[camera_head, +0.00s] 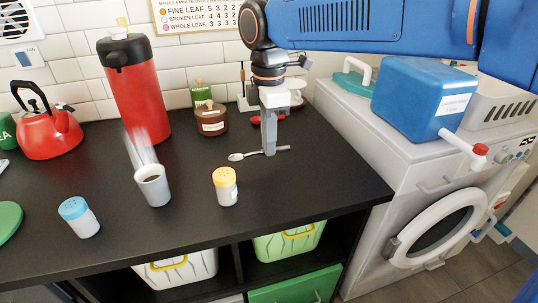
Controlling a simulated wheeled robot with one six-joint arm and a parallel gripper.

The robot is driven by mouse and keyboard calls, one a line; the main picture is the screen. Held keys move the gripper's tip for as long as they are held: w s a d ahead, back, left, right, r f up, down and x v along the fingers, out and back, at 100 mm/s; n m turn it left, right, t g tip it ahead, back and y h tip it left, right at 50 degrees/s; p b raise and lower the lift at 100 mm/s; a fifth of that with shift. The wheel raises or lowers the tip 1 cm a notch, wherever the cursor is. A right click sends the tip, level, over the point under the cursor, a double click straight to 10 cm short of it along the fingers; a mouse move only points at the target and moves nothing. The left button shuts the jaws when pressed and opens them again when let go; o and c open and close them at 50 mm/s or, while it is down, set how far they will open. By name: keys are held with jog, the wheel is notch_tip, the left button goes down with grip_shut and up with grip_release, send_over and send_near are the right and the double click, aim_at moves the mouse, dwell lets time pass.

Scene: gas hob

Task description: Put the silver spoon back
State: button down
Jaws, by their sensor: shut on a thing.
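A silver spoon (247,155) is low over the black counter, its bowl to the left and its handle passing behind my fingers to the right. I cannot tell whether it touches the counter. My gripper (270,147) points straight down and is shut on the spoon's handle. A brown lidded pot (211,119) with a white label stands behind and left of the gripper. A red item (257,119), partly hidden by the gripper, lies behind it.
A steaming cup (153,186), a yellow-lidded shaker (225,187) and a blue-lidded shaker (79,217) stand in front. A red flask (138,95) and red kettle (46,128) stand behind left. The counter (310,175) right of the gripper is clear, beside a washing machine (425,215).

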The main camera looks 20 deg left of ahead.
jog(key=shift+f, duration=2.05)
jog(key=shift+f, duration=0.1)
jog(key=c, duration=1.8)
grip_release()
notch_tip(320, 180, up, 12)
